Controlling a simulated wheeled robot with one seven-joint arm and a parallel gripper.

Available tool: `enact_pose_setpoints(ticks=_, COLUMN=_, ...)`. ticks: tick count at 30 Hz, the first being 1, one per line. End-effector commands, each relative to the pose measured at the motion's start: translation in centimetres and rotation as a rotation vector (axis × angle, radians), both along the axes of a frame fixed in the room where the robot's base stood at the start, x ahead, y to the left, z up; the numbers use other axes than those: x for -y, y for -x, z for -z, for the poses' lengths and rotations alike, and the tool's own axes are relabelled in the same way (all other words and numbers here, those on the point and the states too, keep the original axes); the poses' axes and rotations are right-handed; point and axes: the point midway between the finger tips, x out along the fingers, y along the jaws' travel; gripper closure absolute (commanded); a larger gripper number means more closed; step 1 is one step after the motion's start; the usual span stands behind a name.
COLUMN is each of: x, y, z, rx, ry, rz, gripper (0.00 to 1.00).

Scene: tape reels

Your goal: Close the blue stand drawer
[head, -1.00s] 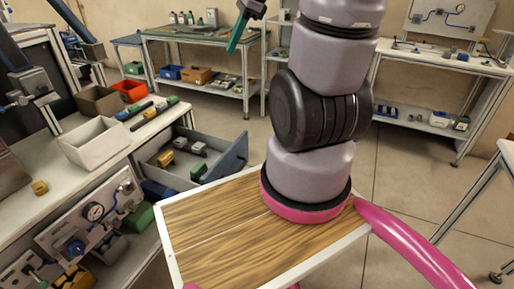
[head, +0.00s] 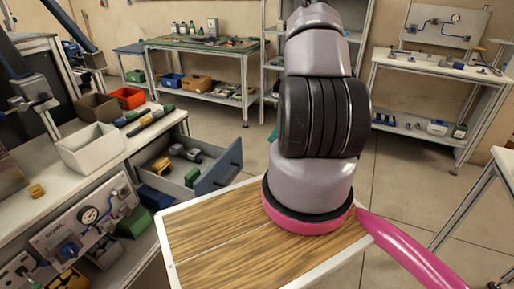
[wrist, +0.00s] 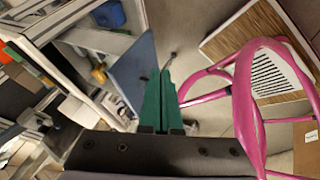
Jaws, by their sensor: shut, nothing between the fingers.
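The drawer (head: 168,190) is pulled out of the workbench stand on the left in the head view. Its blue front panel (head: 222,168) faces right, towards my base. Several small yellow, dark and green parts lie in it. In the wrist view the blue front panel (wrist: 134,72) stands just left of my gripper (wrist: 161,84). My gripper has green fingers, shut together and empty. The fingertips look close to the panel's right edge; I cannot tell whether they touch it. In the head view my arm hides most of the gripper.
The bench top (head: 130,145) holds a white bin (head: 92,148), a brown bin (head: 98,107) and an orange bin (head: 127,97). A gauge panel (head: 85,220) is below. My wooden-topped base is close to the drawer. Open floor (head: 245,150) lies beyond the drawer front.

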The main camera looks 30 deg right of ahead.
Motion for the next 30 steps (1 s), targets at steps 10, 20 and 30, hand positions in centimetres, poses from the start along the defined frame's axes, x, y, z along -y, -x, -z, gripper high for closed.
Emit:
enact_pose_setpoints(ticks=10, x=-3.7, y=-0.9, z=4.9, rx=-0.001, ry=-0.003, rz=-0.004, gripper=1.00)
enact_pose_setpoints(ticks=20, x=-7.1, y=-3.5, z=7.6, rx=0.005, ry=0.001, rz=-0.008, gripper=1.00)
enact_pose_setpoints(ticks=30, x=-8.0, y=-4.9, z=7.6, rx=0.004, ry=0.001, rz=-0.006, gripper=1.00)
